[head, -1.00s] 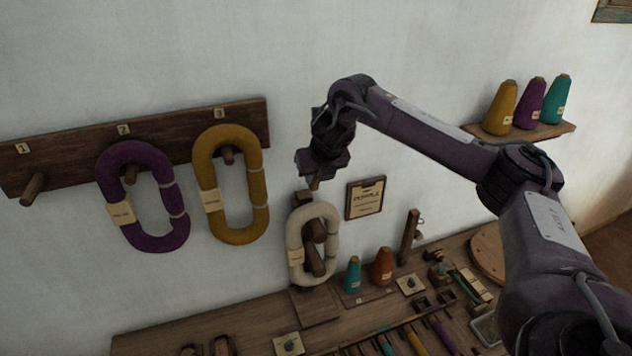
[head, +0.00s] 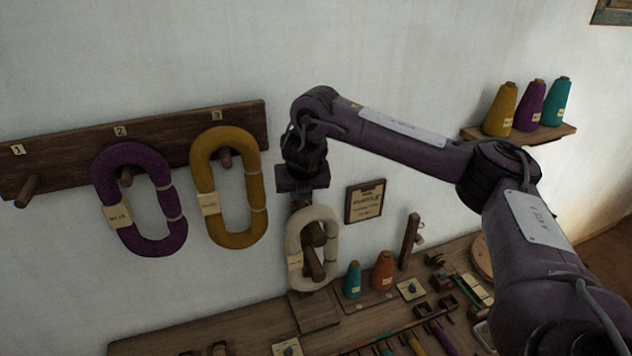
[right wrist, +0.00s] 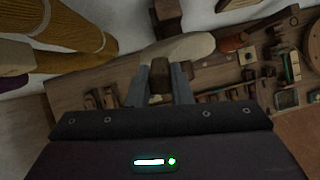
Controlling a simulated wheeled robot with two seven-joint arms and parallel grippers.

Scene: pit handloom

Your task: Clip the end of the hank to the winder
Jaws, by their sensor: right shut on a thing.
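A cream hank (head: 295,240) with a paper tag hangs upright over the pegs of a dark wooden winder (head: 316,311) on the bench against the wall. It also shows as a pale band in the right wrist view (right wrist: 195,48). My right gripper (head: 301,203) is right at the top of the hank, pointing down. In the right wrist view its fingers (right wrist: 160,88) are shut on a small brown wooden piece (right wrist: 160,75), which I take to be a clip. I cannot tell whether this piece touches the hank. The hank's loose end is not distinguishable. My left gripper is out of view.
A purple hank (head: 108,208) and a mustard hank (head: 200,180) hang on the wall rack (head: 70,155) at left. Teal (head: 352,281) and orange (head: 382,271) cones stand right of the winder. Small tools cover the bench's right side. A framed card (head: 365,202) hangs behind.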

